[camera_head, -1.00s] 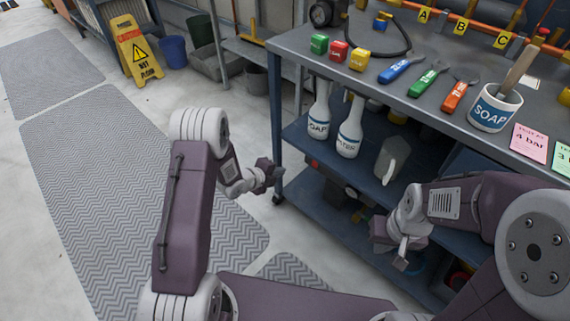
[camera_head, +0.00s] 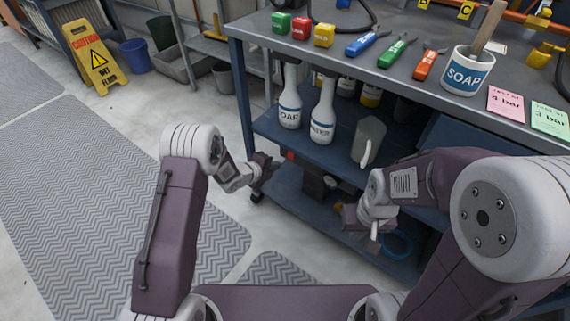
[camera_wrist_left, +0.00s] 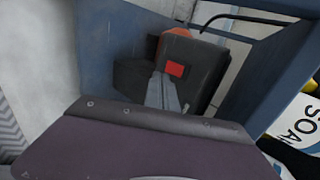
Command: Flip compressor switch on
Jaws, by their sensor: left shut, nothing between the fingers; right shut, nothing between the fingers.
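The compressor is a dark box on the bench's lower shelf, partly hidden in the head view (camera_head: 313,183). In the left wrist view its dark body (camera_wrist_left: 205,70) carries a red square switch (camera_wrist_left: 176,68); I cannot tell its position. My left gripper (camera_head: 268,166) is shut and empty, by the left end of the lower shelf. In the left wrist view its closed fingertips (camera_wrist_left: 164,82) point at the compressor, just below and left of the switch; contact is unclear. My right gripper (camera_head: 360,220) is shut and empty in front of the shelves, further right.
The blue bench (camera_head: 240,75) has a leg close to my left gripper. Its middle shelf holds two white bottles (camera_head: 322,115) and a grey jug (camera_head: 368,140) above. Tools and a soap mug (camera_head: 467,72) stand on top. Floor at left is open, with a wet-floor sign (camera_head: 92,58) at the back.

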